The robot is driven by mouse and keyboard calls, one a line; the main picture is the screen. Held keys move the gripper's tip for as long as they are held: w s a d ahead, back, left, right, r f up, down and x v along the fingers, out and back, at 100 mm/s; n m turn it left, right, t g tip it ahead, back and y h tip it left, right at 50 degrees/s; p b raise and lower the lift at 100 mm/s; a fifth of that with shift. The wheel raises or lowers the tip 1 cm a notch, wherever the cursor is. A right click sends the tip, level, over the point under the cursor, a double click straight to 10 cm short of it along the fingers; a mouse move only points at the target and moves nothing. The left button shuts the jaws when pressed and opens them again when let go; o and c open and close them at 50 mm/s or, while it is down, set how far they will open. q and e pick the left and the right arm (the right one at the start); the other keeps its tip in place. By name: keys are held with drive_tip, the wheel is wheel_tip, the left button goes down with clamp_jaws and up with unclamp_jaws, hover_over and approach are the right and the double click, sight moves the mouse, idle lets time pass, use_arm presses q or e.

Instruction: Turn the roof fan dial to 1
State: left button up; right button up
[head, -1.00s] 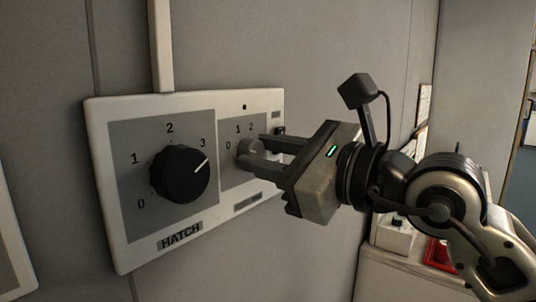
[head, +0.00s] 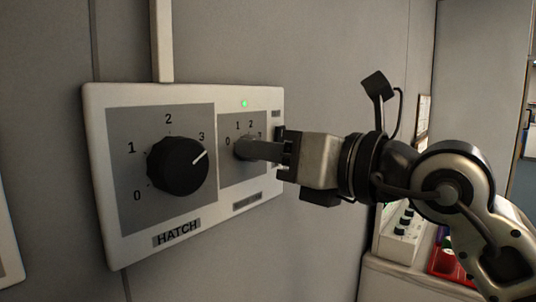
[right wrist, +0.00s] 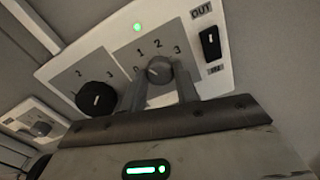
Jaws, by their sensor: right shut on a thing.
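A white wall panel (head: 215,211) carries a large black dial (head: 178,166) above a HATCH label, its white pointer towards 3. To its right is a small grey dial (head: 240,147) with numbers 0 to 3; its label is too small to read. My right gripper (head: 246,148) is shut on this small dial, its fingers on either side of the knob. The right wrist view shows the small dial (right wrist: 159,70) between the fingertips (right wrist: 161,80). Its pointer direction is hard to tell. My left gripper is not in view.
A green light (head: 245,104) glows above the small dial. A rocker switch (right wrist: 210,42) marked OUT and IN sits at the panel's right. Another panel with a knob (right wrist: 40,128) lies beyond. A counter with a red tray (head: 440,262) stands at the lower right.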

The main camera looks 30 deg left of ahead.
drive_tip(key=shift+m, duration=0.4)
drive_tip(key=o, duration=1)
drive_tip(key=shift+c, duration=0.2)
drive_tip(key=shift+d, duration=0.1)
use_arm(q)
drive_tip(key=b, duration=0.2)
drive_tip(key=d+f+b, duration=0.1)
drive_tip(key=b, duration=0.1)
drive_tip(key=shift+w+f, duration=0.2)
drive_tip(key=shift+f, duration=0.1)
use_arm(e)
drive_tip(key=s+d, duration=0.1)
drive_tip(key=d, duration=1.4)
drive_tip(key=shift+s+d, duration=0.15)
drive_tip(key=shift+d, duration=0.25)
